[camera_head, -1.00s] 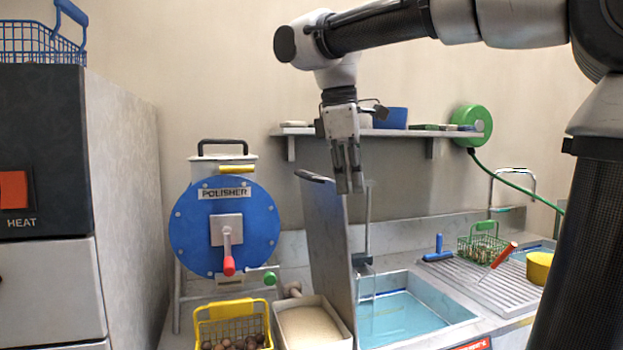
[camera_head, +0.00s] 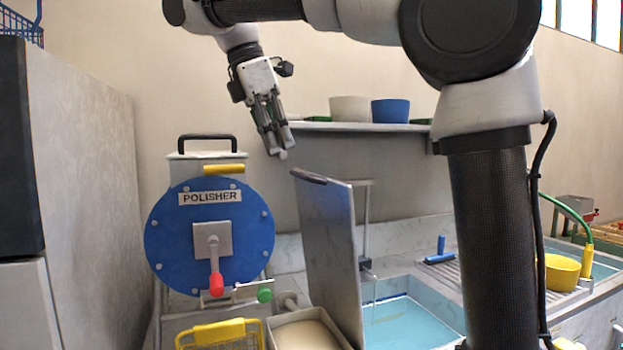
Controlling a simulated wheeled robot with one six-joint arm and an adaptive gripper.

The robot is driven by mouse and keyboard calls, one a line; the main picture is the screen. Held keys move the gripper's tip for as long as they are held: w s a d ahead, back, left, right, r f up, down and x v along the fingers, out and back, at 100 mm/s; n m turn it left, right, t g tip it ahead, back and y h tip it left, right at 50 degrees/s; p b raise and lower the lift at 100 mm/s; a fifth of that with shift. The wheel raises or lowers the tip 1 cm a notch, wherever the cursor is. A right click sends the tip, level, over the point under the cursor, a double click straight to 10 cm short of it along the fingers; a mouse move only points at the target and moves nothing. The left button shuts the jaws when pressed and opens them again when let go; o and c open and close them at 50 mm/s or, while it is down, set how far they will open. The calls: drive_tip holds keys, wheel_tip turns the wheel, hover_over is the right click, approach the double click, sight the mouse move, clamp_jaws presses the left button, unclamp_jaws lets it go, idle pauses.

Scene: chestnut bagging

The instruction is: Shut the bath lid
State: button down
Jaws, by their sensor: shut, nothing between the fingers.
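The bath lid (camera_head: 332,255) is a grey panel with a dark handle (camera_head: 309,176) along its top edge. It stands open, nearly upright, at the left side of the bath (camera_head: 408,322), which holds blue water. My gripper (camera_head: 277,153) is shut and empty. It points down in front of the wall, above and a little left of the lid's handle in the picture, and appears apart from it. My arm hides part of the counter right of the bath.
The blue polisher (camera_head: 209,238) with a red-knobbed crank stands left of the lid. A yellow-handled basket (camera_head: 219,334) and a sand-coloured tray (camera_head: 305,336) sit in front of it. A shelf (camera_head: 360,127) with white and blue bowls is behind. A yellow bowl (camera_head: 562,272) is at right.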

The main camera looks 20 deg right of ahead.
sight(314, 179)
drive_tip(key=d+f, duration=0.4)
drive_tip(key=f, duration=0.1)
drive_tip(key=d+f, duration=0.1)
drive_tip(key=f, duration=0.2)
drive_tip(key=shift+d, duration=0.4)
drive_tip(key=shift+d+r, duration=0.15)
drive_tip(key=shift+d, duration=0.55)
